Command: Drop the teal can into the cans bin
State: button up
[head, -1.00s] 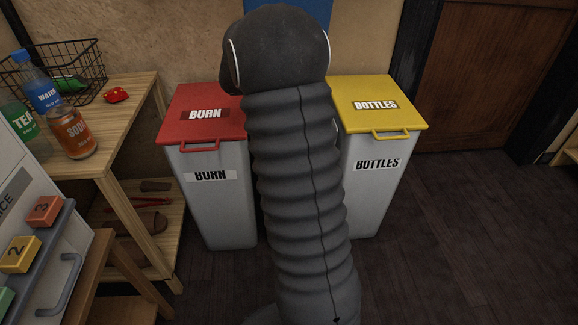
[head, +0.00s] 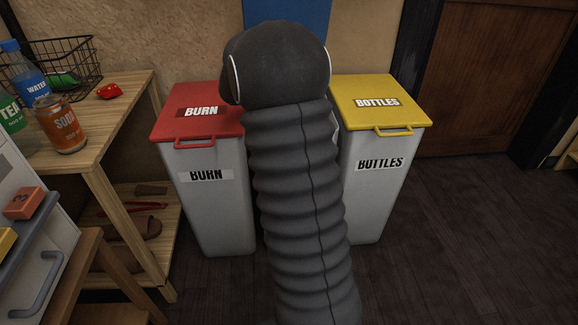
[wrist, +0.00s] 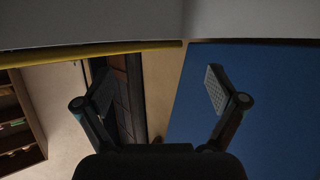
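No teal can is visible in either view. The cans bin is not readable in the head view; my arm covers the space between the two labelled bins. A blue upright panel (head: 287,13) shows behind my arm there and fills the right of the wrist view (wrist: 265,110); it may be a raised lid, but I cannot tell. My gripper (wrist: 160,82) has its two fingers spread wide with nothing between them, in front of the blue panel. In the head view the gripper is hidden behind my arm.
A red-lidded BURN bin (head: 209,210) stands left of my arm and a yellow-lidded BOTTLES bin (head: 378,195) right, both closed. Floor at right is clear.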

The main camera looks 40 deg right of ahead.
notch_tip(320, 180, up, 10)
dwell(0.7)
dwell(0.4)
